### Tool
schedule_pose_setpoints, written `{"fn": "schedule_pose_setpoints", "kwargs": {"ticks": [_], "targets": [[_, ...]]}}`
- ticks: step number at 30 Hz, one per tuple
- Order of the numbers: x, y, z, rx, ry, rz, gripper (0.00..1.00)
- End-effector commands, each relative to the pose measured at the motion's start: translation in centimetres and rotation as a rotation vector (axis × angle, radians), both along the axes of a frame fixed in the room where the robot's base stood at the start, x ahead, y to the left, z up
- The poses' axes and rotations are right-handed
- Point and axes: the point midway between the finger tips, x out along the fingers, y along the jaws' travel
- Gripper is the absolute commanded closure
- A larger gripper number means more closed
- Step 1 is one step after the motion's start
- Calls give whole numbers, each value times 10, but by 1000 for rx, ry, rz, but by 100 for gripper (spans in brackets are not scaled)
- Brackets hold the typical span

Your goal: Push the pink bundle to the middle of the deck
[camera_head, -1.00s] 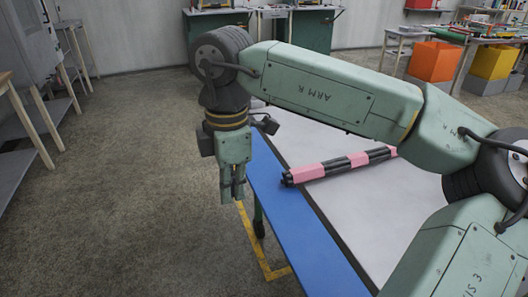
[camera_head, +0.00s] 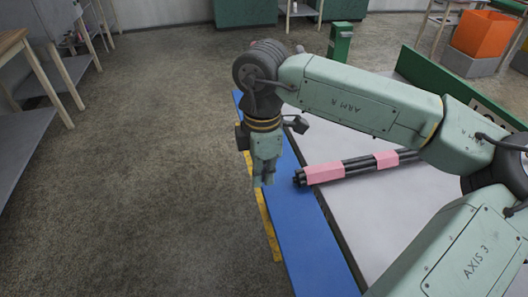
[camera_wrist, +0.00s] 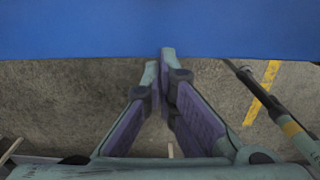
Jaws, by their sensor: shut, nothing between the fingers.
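The pink bundle (camera_head: 325,173) is several black hoses lying side by side, wrapped with pink bands. It lies slanted on the pale deck (camera_head: 375,215), its near-left end close to the blue border strip (camera_head: 295,235). Part of its far end is hidden behind my arm. My gripper (camera_head: 263,185) points down, shut and empty, to the left of that end and apart from it. In the wrist view the fingertips (camera_wrist: 160,58) lie near the edge of the blue strip (camera_wrist: 90,30), with floor below. The bundle is not in the wrist view.
A green rail (camera_head: 420,68) runs along the deck's far side, near a green post (camera_head: 340,40). A yellow floor line (camera_head: 265,215) follows the blue strip. A dark pole (camera_wrist: 265,105) shows in the wrist view. The floor to the left is clear.

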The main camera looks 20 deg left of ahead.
Motion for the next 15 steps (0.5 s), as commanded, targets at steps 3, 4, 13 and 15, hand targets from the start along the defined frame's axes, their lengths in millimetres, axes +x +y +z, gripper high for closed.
{"fn": "schedule_pose_setpoints", "kwargs": {"ticks": [3, 4, 13, 15], "targets": [[2, -4, -16, 1, 2, -3, 100], [6, -10, -14, 2, 3, -6, 100], [22, -32, -16, 0, 0, -2, 100], [23, -33, -16, 0, 0, -2, 100]]}}
